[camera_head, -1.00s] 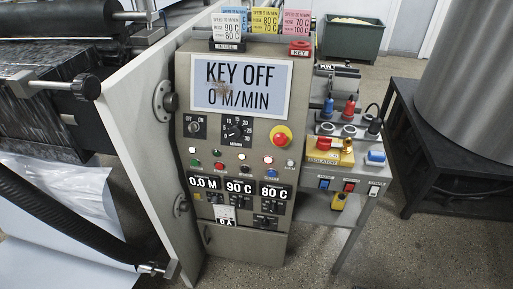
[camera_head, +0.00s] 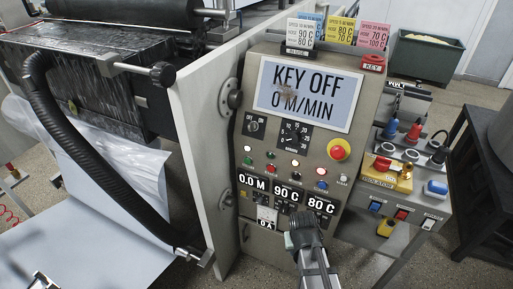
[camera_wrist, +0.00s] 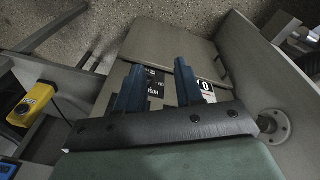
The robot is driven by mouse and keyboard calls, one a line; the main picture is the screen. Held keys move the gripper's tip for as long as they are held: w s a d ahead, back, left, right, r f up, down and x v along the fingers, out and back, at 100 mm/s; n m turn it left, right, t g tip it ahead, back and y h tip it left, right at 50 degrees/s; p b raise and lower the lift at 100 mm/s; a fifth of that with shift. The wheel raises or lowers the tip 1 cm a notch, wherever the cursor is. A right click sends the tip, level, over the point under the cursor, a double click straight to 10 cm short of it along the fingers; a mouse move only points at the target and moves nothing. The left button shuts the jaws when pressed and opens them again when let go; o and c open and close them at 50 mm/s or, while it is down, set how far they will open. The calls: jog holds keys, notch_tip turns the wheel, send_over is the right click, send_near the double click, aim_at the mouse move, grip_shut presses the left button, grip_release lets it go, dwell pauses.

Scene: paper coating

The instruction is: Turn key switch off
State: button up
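The control panel (camera_head: 285,165) stands in the middle of the head view. The key switch (camera_head: 254,126) is the small dark knob at its upper left, marked OFF and ON. Its exact angle is too small to tell, and I cannot make out a key in it. The display (camera_head: 307,95) reads KEY OFF, 0 M/MIN. My gripper (camera_head: 304,222) is in front of the panel's lower part, below and right of the switch. In the wrist view my gripper (camera_wrist: 159,68) has its two blue fingers apart with nothing between them. The switch does not show there.
A red KEY block (camera_head: 373,63) sits at the panel's top right. A red emergency button (camera_head: 339,149) stands out on the right. A side shelf (camera_head: 405,200) holds switches and a yellow isolator (camera_head: 388,178). A black hose (camera_head: 90,165) hangs at the left.

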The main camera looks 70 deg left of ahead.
jog(key=s+a+r+n+t+y, duration=0.1)
jog(key=s+a+r+n+y, duration=0.1)
jog(key=s+a+r, duration=0.95)
jog(key=s+a+r+n+t+y, duration=0.1)
jog(key=s+a+r+y, duration=0.1)
jog(key=s+a+r, duration=0.9)
notch_tip(320, 180, up, 18)
jog(key=m+t, duration=0.4)
jog(key=m, duration=0.2)
send_over(249, 124)
jog(key=s+d, duration=0.6)
jog(key=s, duration=0.2)
jog(key=x, duration=1.3)
jog(key=shift+w+a+f, duration=0.1)
jog(key=shift+w+a, duration=0.1)
jog(key=shift+a, duration=0.1)
jog(key=shift+y, duration=0.3)
jog(key=shift+c, duration=0.4)
grip_shut()
